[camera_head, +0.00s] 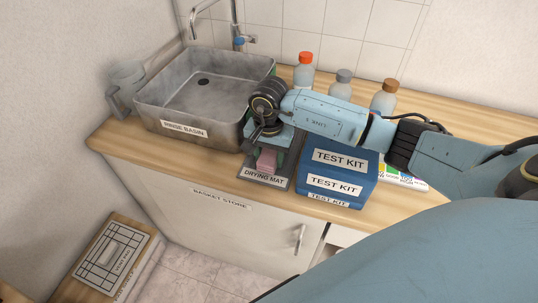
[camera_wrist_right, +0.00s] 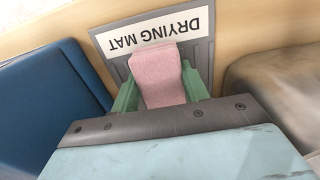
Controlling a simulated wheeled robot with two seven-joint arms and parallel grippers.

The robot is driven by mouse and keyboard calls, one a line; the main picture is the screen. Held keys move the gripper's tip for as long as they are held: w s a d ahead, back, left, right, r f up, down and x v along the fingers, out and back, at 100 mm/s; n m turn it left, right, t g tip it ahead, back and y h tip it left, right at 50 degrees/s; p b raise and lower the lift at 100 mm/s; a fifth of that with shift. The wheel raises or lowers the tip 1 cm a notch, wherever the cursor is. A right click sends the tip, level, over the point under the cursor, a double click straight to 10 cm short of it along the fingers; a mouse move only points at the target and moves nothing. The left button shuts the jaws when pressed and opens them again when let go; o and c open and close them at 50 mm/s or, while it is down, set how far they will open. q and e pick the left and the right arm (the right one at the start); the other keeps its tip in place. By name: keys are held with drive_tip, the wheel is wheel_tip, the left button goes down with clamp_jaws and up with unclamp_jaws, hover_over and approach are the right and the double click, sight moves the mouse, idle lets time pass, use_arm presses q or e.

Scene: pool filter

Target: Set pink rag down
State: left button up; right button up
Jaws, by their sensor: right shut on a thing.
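The pink rag (camera_head: 266,160) is a small folded block low over the grey drying mat (camera_head: 277,181), at the front of the wooden counter. My right gripper (camera_head: 268,158) points down at the mat and is shut on the rag. In the right wrist view, the pink rag (camera_wrist_right: 158,77) sits between the two green fingers of my right gripper (camera_wrist_right: 160,88), beside the "DRYING MAT" label. The drying mat (camera_wrist_right: 200,52) lies under it. I cannot tell whether the rag touches the mat. My left gripper is not in view.
A grey rinse basin (camera_head: 160,113) stands left of the mat, and a blue test kit box (camera_head: 318,185) stands close on its right. Bottles with red (camera_head: 303,74), grey (camera_head: 342,86) and brown (camera_head: 384,98) caps stand behind my right arm. The counter's front edge is just before the mat.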

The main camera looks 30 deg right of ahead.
sight(269, 155)
drive_tip(key=shift+f, duration=0.2)
drive_tip(key=o, duration=0.9)
drive_tip(key=shift+r, duration=0.15)
wheel_tip(269, 155, up, 12)
drive_tip(key=shift+r, duration=0.1)
